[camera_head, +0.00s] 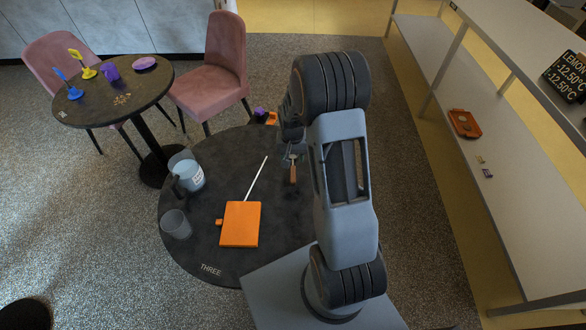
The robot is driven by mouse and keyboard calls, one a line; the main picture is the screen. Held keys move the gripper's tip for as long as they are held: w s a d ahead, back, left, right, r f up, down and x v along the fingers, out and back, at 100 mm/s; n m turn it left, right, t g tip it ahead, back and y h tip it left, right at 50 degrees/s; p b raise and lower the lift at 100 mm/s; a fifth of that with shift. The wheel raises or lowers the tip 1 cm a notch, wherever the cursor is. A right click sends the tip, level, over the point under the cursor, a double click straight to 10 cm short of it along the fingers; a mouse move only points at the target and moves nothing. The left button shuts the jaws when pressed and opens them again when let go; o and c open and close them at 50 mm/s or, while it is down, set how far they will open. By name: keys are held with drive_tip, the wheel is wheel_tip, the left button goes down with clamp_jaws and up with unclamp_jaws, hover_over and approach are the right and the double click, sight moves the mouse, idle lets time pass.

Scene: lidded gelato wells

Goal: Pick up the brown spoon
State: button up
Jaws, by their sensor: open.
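A small brown piece, apparently the handle of the brown spoon (293,174), shows in the head view near the right side of the dark round table (205,258). My gripper (292,157) is right at its upper end, over the table. The jaws are open. The spoon's other end is hidden by the gripper or too small to make out. I cannot tell whether the fingers touch the handle.
On the same table lie an orange board (240,224), a white stick (256,178), a jug (188,176), a clear cup (176,224) and small purple and orange items (265,117). A pink chair (212,75) stands behind. A shelf unit (500,150) is at right.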

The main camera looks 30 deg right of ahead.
sight(293, 166)
drive_tip(key=shift+d+f+p, duration=0.1)
drive_tip(key=shift+f+p, duration=0.25)
drive_tip(key=shift+f, duration=2.35)
drive_tip(key=shift+c, duration=0.3)
clamp_jaws()
drive_tip(key=shift+r, duration=0.15)
